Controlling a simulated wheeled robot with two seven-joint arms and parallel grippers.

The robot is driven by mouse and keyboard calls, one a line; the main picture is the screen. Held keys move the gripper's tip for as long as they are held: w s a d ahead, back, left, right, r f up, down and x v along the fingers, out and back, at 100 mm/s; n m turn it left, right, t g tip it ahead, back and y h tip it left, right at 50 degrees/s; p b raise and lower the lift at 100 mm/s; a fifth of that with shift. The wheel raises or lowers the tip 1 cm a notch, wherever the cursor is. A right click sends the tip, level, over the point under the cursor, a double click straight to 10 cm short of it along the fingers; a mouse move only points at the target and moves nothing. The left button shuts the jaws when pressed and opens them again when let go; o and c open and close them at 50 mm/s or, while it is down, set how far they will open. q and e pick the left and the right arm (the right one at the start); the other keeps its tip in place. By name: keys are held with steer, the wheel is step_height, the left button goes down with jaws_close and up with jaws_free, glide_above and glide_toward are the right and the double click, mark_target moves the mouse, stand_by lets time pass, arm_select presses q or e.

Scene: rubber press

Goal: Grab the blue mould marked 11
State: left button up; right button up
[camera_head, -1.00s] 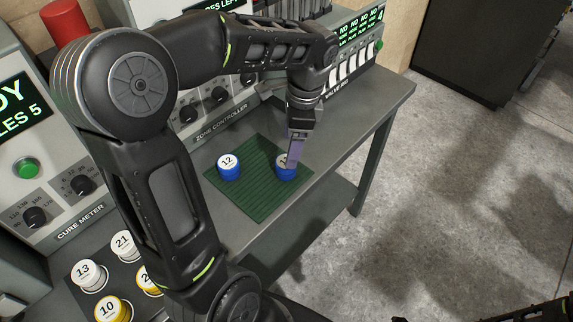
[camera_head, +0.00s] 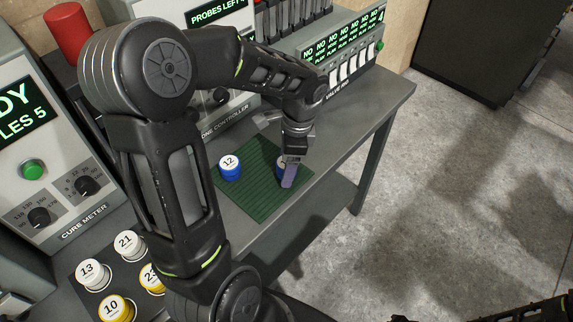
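Another blue mould, marked 12 (camera_head: 230,168), stands upright on the mat to the left, apart from the gripper. Part of my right arm shows at the bottom right edge; its gripper cannot be made out.
White moulds 13 (camera_head: 94,275) and 21 (camera_head: 130,245) and yellow mould 10 (camera_head: 117,308) stand at lower left, near another partly hidden yellow one. The cure meter (camera_head: 60,170), zone controller (camera_head: 228,125) and valve box (camera_head: 345,75) line the bench's back. The bench's right front is clear.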

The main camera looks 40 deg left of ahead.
arm_select(q)
steer(key=shift+c, duration=0.4)
jaws_close()
stand_by(0.8)
